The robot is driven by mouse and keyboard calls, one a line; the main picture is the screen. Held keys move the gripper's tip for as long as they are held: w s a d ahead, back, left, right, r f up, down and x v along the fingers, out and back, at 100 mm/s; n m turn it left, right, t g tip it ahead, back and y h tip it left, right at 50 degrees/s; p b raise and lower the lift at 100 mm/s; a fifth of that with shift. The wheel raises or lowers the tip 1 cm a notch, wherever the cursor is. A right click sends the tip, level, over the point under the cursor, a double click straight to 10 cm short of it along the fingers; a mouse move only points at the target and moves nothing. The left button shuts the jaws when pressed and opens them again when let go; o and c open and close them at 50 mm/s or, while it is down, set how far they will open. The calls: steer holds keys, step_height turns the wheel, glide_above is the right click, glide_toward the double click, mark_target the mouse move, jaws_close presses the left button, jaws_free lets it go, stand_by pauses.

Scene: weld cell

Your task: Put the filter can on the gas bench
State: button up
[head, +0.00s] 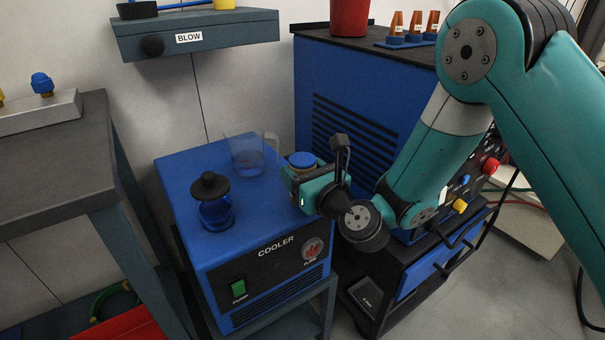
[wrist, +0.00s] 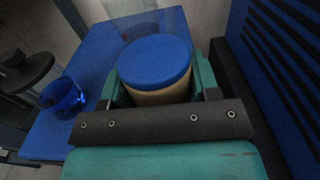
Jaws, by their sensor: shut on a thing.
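The filter can, which I take to be the cream can with a blue lid (head: 301,159), is between the jaws of my gripper (head: 303,178). In the wrist view its lid (wrist: 154,62) and upper side show, and the green jaws are shut on its sides. It appears upright at the right edge of the cooler top; whether its base touches is hidden. The gas bench carries no readable label. A grey bench (head: 50,140) at the left, with a pale block with blue and yellow knobs at its back, may be it.
The blue cooler (head: 180,175) bears a clear jug (head: 243,157) and a blue glass jar with a dark stopper (head: 213,205). A shelf marked BLOW (head: 195,38) hangs above. A tall blue cabinet (head: 345,90) stands close at the right. The grey bench's front top is clear.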

step_height(320, 180, up, 20)
steer(key=p, duration=1.9)
steer(key=shift+p, duration=0.35)
steer(key=shift+d, duration=0.15)
